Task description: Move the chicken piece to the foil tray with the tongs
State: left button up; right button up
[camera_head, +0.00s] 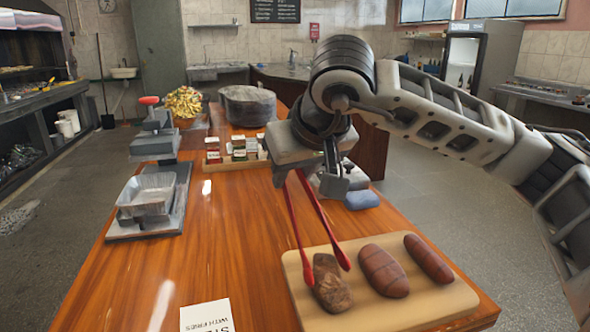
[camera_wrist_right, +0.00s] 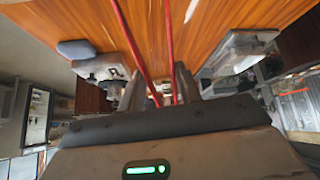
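My right gripper (camera_head: 318,180) is above the table with the red tongs (camera_head: 295,215) hanging down from it. In the right wrist view the two tong arms (camera_wrist_right: 169,45) run between its fingers, and it is shut on them. The tong tips are spread at a browned, charred piece of meat, which I take as the chicken piece (camera_head: 332,294), on the wooden board (camera_head: 298,286). I cannot tell if the tips touch it. The foil tray (camera_head: 147,194) sits on a grey scale at the left of the table. My left gripper is not in view.
Two smooth brown sausage-like pieces (camera_head: 384,271) lie on the board's right. A white card (camera_head: 207,316) is at the front. The table's middle is clear.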

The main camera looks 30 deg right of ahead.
pick_arm(q)
jog(key=shift+s, duration=0.15)
pick_arm(e)
jog(key=shift+f, duration=0.2)
